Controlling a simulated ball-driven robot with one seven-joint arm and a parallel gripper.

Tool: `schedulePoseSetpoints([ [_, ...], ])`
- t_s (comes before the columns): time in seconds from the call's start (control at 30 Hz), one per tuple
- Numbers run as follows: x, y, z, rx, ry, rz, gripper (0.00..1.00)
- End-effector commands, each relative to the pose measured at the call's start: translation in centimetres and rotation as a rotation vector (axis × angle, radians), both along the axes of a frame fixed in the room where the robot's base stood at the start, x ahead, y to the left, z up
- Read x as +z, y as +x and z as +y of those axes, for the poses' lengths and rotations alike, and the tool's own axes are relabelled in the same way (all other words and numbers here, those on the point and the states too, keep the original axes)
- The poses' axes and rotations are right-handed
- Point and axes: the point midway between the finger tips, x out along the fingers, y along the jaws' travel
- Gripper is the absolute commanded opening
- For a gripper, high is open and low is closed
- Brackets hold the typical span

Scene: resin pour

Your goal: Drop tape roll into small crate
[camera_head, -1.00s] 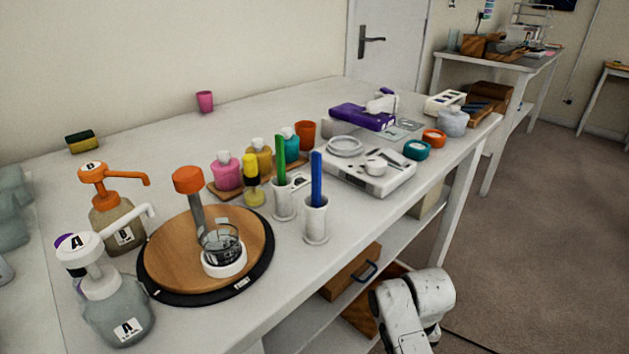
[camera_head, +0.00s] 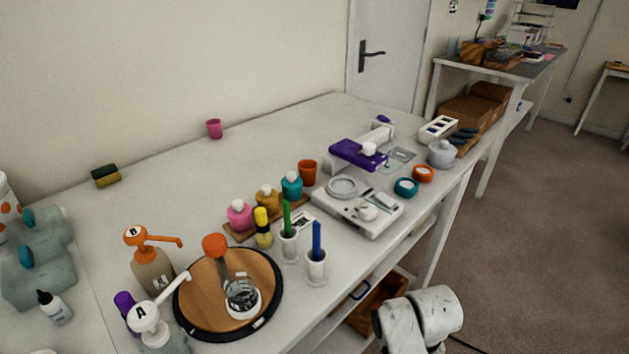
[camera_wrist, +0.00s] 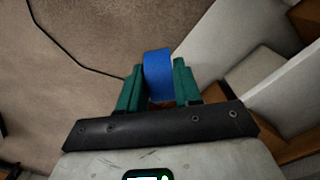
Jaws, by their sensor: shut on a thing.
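My gripper (camera_wrist: 158,88) shows in the wrist view, with its two teal fingers shut on a blue tape roll (camera_wrist: 158,70). The roll is seen edge-on, held above the brown floor beside the white bench. In the head view only a part of my white arm shows at the bottom; my gripper and the roll are out of that picture. An open wooden crate (camera_head: 385,308) stands low under the bench, partly hidden by my arm. Wooden box parts (camera_wrist: 296,112) also show at the right of the wrist view; I cannot tell which of them is the small crate.
The bench (camera_head: 250,165) holds a round wooden turntable (camera_head: 205,300), pump bottles (camera_head: 150,265), a white scale (camera_head: 355,212), and teal (camera_head: 405,187) and orange (camera_head: 423,173) rings. White bench panels (camera_wrist: 225,35) are close to the right of my gripper.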

Motion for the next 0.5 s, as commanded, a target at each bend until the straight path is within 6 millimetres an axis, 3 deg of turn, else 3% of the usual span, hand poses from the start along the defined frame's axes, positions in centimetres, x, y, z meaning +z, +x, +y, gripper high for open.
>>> schedulePoseSetpoints([
  [0.03, 2.0, -0.5, 0.0, 0.0, 0.0, 0.001, 0.04],
  [0.2, 4.5, -1.8, -0.1, -0.001, -0.001, 0.0, 0.04],
  [0.5, 6.2, -2.9, -0.2, -0.002, -0.003, 0.0, 0.04],
])
